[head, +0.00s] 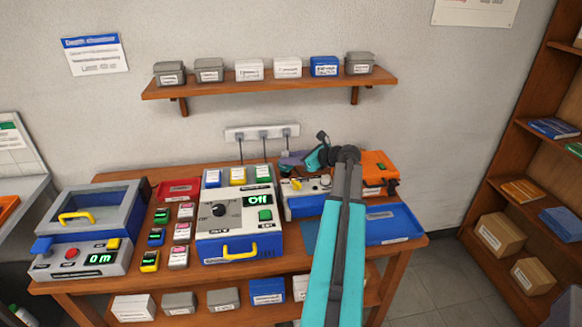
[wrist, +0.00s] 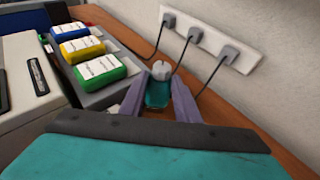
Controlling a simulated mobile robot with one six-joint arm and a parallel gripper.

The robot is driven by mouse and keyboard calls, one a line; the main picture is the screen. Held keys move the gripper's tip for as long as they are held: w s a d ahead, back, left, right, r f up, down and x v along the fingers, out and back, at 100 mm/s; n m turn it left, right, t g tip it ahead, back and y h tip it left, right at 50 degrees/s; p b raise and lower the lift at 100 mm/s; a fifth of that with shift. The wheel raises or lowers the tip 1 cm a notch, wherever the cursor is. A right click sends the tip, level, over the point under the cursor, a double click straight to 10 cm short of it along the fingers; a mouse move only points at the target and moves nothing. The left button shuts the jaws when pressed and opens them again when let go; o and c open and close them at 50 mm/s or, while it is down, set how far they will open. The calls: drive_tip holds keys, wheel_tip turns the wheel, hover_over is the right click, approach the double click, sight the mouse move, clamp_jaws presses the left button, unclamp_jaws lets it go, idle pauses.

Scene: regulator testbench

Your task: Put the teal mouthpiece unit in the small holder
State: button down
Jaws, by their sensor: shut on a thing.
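In the wrist view the teal mouthpiece unit (wrist: 157,95), with a pale grey knob on its end, sits between the two purple fingers of my gripper (wrist: 158,100). The fingers are shut on it. In the head view my gripper (head: 289,160) is over the back part of the table, right of the power strip's cables and behind a white and blue device. The unit is too small to make out there. I cannot tell for certain which thing is the small holder.
A device with a green "Off" display (head: 240,225) stands mid-table, with blue, yellow and green blocks (wrist: 98,68) at its back. A power strip (wrist: 212,42) with plugged cables is on the wall close by. A blue tray (head: 393,222) lies at right; an orange box (head: 377,168) stands behind it.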

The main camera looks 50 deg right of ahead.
sight(292, 167)
drive_tip(key=shift+f, duration=0.2)
drive_tip(key=shift+f+p, duration=0.4)
drive_tip(key=shift+f, duration=1.45)
drive_tip(key=shift+f, duration=0.1)
drive_tip(key=c, duration=1.3)
unclamp_jaws()
drive_tip(key=shift+c, duration=0.2)
drive_tip(key=b+v, duration=0.3)
drive_tip(key=v, duration=0.9)
drive_tip(key=shift+s, duration=0.1)
drive_tip(key=shift+c, duration=0.2)
